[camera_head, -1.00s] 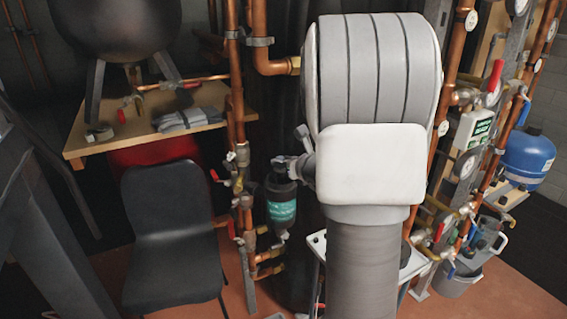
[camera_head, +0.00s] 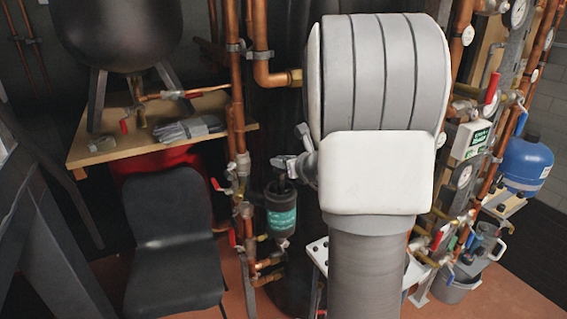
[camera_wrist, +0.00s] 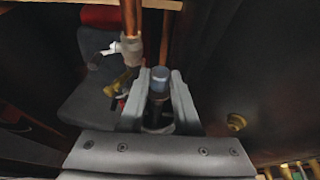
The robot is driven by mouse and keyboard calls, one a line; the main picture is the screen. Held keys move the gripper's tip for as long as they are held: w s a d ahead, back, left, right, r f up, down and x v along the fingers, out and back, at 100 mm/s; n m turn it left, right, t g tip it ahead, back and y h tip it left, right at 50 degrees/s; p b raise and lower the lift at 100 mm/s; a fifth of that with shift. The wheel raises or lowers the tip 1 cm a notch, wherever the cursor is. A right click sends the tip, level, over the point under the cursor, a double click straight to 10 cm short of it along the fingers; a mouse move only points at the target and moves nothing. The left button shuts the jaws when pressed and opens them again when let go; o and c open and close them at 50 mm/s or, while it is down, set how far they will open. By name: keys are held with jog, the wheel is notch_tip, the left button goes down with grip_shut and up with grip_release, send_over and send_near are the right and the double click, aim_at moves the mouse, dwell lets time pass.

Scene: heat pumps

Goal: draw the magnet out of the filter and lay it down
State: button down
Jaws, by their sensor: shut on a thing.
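The filter (camera_head: 281,214) is a dark upright cylinder with a teal label, joined to the copper pipework left of my arm. My gripper (camera_head: 284,165) is just above its top. In the wrist view my gripper (camera_wrist: 158,104) is shut on the magnet (camera_wrist: 160,77), a dark rod-like piece with a blue-grey top between the two fingers. A narrow dark stem shows between the gripper and the filter's top in the head view. How much of the magnet is still inside the filter cannot be told.
A wooden table (camera_head: 92,154) with grey gloves (camera_head: 190,129) on it stands at the left. A black chair (camera_head: 172,235) is in front of it. Copper pipes and valves (camera_head: 240,165) run close left of the filter. A white perforated surface (camera_head: 318,247) lies low behind my arm.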

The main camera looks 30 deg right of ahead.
jog(key=shift+r, duration=0.4)
jog(key=shift+r, duration=0.15)
jog(key=shift+r+p, duration=2.2)
jog(key=shift+r, duration=0.45)
